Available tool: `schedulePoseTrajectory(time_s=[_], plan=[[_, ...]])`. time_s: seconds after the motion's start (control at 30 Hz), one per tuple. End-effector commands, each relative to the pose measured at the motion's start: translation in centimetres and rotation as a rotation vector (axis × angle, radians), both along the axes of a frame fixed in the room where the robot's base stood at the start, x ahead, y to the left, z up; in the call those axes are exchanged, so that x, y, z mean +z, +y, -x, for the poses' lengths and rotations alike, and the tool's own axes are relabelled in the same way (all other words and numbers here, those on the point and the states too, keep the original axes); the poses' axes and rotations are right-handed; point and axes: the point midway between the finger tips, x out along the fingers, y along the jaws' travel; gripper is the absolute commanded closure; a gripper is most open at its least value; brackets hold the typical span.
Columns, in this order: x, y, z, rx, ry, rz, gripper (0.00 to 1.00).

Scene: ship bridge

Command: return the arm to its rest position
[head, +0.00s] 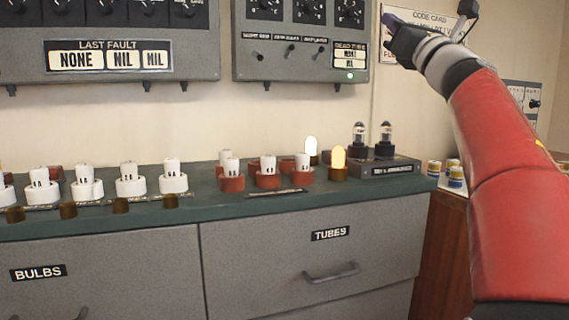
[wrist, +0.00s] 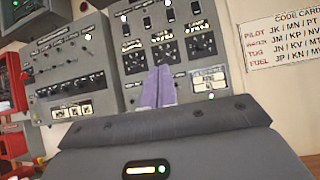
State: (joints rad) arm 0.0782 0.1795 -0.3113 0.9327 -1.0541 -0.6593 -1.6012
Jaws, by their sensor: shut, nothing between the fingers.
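My red arm rises along the right side of the head view. My gripper (head: 386,19) is at its upper end, in front of the wall by the code card. Its purple fingers also show in the wrist view (wrist: 158,88), closed together with nothing between them. The gripper is raised well above the counter and appears apart from the panels. The wrist view looks up at the wall panels.
Grey panels (head: 130,75) hang on the wall. The code card (wrist: 283,42) is to their right. Grey drawers (head: 310,275) are below.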

Motion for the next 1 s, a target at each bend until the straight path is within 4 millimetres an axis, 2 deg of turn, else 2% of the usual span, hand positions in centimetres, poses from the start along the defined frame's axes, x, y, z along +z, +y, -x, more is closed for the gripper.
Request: schedulePoseTrajectory(time_s=[0.17, 0.27, 0.37, 0.43, 0.47, 0.53, 0.6, 0.67, 0.7, 0.77, 0.8, 0.87, 0.9, 1.0], plan=[[-0.9, -2.5, 0.9, 0.041, 0.088, -0.276, 1.0], [-2.3, -4.0, 1.5, 0.069, 0.153, -0.478, 1.0], [-4.8, -5.5, 2.2, 0.105, 0.233, -0.721, 1.0], [-7.5, -6.4, 3.0, 0.132, 0.303, -0.935, 1.0], [-9.0, -6.7, 3.5, 0.143, 0.337, -1.039, 1.0], [-13.8, -7.0, 4.8, 0.162, 0.427, -1.316, 1.0], [-18.9, -6.6, 6.4, 0.161, 0.51, -1.582, 1.0], [-23.3, -5.9, 8.0, 0.145, 0.569, -1.783, 1.0], [-26.1, -5.3, 9.1, 0.125, 0.603, -1.906, 1.0], [-30.2, -4.2, 10.9, 0.085, 0.649, -2.08, 1.0], [-32.9, -3.4, 12.2, 0.051, 0.673, -2.189, 1.0], [-36.8, -2.2, 14.4, -0.011, 0.704, -2.344, 1.0], [-39.4, -1.3, 15.9, -0.06, 0.718, -2.442, 1.0], [-45.4, 0.8, 20.1, -0.205, 0.734, -2.665, 1.0]])
